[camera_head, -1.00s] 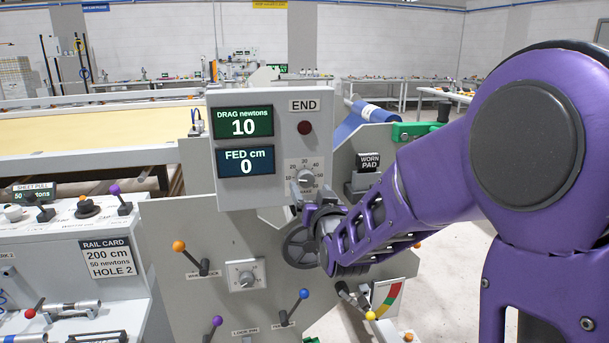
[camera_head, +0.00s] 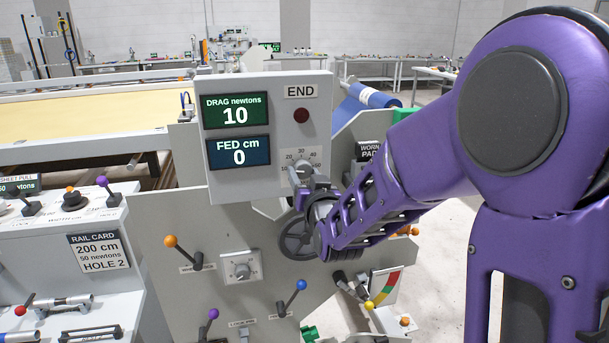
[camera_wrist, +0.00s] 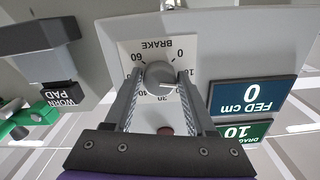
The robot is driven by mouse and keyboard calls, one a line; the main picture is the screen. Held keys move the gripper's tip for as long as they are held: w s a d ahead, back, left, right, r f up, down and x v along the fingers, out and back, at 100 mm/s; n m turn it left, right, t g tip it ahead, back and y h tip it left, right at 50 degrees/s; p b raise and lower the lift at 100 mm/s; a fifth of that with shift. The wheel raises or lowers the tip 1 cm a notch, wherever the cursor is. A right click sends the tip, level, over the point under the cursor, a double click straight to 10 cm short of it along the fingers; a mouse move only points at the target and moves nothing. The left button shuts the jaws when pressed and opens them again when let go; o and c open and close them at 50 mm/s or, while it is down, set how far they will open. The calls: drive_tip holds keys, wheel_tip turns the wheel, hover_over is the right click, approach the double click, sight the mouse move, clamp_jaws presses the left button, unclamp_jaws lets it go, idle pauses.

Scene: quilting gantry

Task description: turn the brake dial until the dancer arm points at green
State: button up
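The brake dial (camera_head: 303,168) is a grey knob on the upright panel, below the END label. In the wrist view the knob (camera_wrist: 159,75) appears upside down, its white mark pointing to about 10. My gripper (camera_wrist: 161,80) is open, its two fingers on either side of the knob; I cannot tell whether they touch it. My gripper (camera_head: 310,184) partly covers the dial's lower side in the head view. The dancer arm, with a yellow ball tip (camera_head: 369,305), is at the lower edge of the coloured gauge (camera_head: 386,285). The drag screen (camera_head: 236,112) reads 10 newtons.
The feed screen (camera_head: 239,153) reads 0 cm. A dark handwheel (camera_head: 298,239) is just below my gripper. Levers with orange (camera_head: 170,241), blue (camera_head: 302,284) and purple (camera_head: 213,314) balls stick out lower down. The WORN PAD holder (camera_wrist: 48,50) is beside the dial panel.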

clamp_jaws()
drive_tip(key=shift+f+b, duration=0.1)
drive_tip(key=shift+b, duration=0.25)
drive_tip(key=m+b, duration=0.2)
drive_tip(key=b, duration=0.1)
drive_tip(key=shift+m, duration=0.4)
drive_tip(key=shift+a+r+m+b, duration=0.1)
drive_tip(key=shift+m+b, duration=0.1)
drive_tip(key=shift+m, duration=0.8)
drive_tip(key=shift+r+m+b, duration=0.1)
drive_tip(key=shift+m+b, duration=0.05)
drive_tip(key=shift+m, duration=0.85)
drive_tip(key=o, duration=0.5)
unclamp_jaws()
